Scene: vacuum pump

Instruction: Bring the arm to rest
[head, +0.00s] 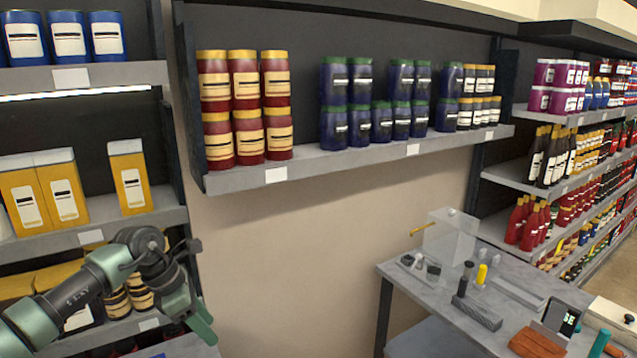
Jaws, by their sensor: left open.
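My left arm comes in from the lower left, its green and black links bent in front of the left shelves. My left gripper (200,316) hangs at the end of it, pointing down and to the right. It is open, and nothing shows between its fingers. It is apart from the table and left of the bare wall. My right gripper is not in view.
A grey table (398,271) at the lower right holds a clear box (449,240), a dark grey block (478,312), a yellow piece (482,274) and a small device with a screen (562,317). Stocked shelves stand left and right, with a wall shelf (345,163) above. Bare wall lies between.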

